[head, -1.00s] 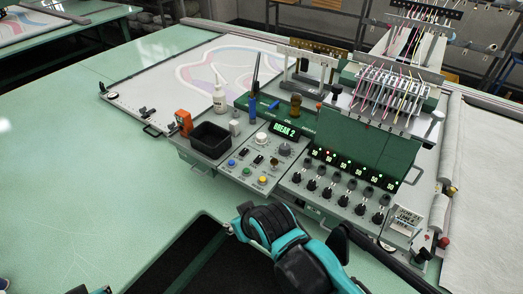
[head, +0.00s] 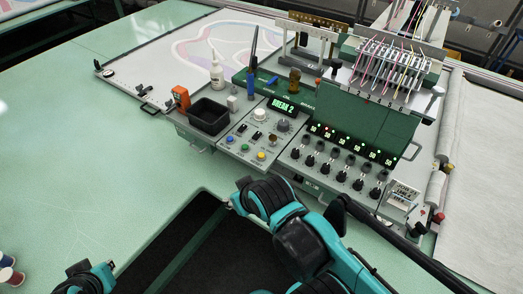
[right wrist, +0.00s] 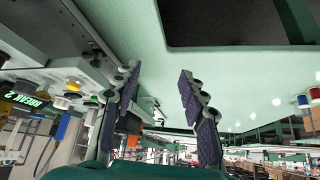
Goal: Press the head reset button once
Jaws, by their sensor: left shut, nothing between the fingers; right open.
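The control panel (head: 253,150) stands on the machine's front edge. A green display (head: 284,107) reads "BREAK 2". My left gripper (head: 90,273) is shut and empty at the bottom left, well away from the panel. My right gripper (right wrist: 158,88) is open and empty in the right wrist view, with the panel at left. Its fingertips are not clear in the head view.
A black bin (head: 209,116), an orange device (head: 181,98) and a white bottle (head: 217,75) stand left of the panel. A row of black knobs (head: 335,166) lies to its right. Spools (head: 8,268) sit at the lower left. The green table at left is mostly clear.

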